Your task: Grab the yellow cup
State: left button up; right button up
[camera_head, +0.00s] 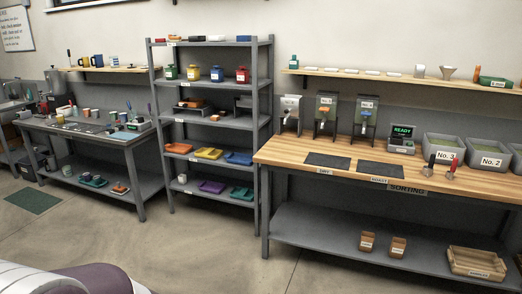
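A small yellow cup (85,62) stands on the wooden wall shelf (130,69) above the left bench. A dark blue cup (97,60) and a blue-and-white one (114,61) stand to its right. The yellow cup is far off and small in the picture. Neither of my grippers is in view. Only a pale and purple rounded part, likely of my own body, shows at the bottom left.
A grey bench (133,137) with cups and tools stands below the wall shelf. A grey rack (265,115) with canisters and trays stands to its right. A wooden-topped sorting bench (290,154) fills the right. The concrete floor (185,240) before the left bench and rack is clear.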

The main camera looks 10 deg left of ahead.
aim_at(60, 119)
jog(key=i+l, duration=0.1)
jog(key=i, duration=0.35)
jog(key=i+l, duration=0.15)
jog(key=i, duration=0.3)
jog(key=i+l+u, duration=0.1)
jog(key=i, duration=0.35)
jog(key=i+j+u, duration=0.25)
jog(key=u, duration=0.15)
jog(key=i+j+u, duration=0.1)
jog(key=i+u, duration=0.7)
jog(key=i+l+u, duration=0.1)
jog(key=i+u, duration=0.3)
jog(key=i+l+u, duration=0.2)
jog(key=u, duration=0.2)
jog(key=i+j+u, duration=0.15)
jog(key=i, duration=1.25)
jog(key=i+j+u, duration=0.2)
jog(key=i, duration=1.25)
jog(key=i+z, duration=0.3)
jog(key=i, duration=1.95)
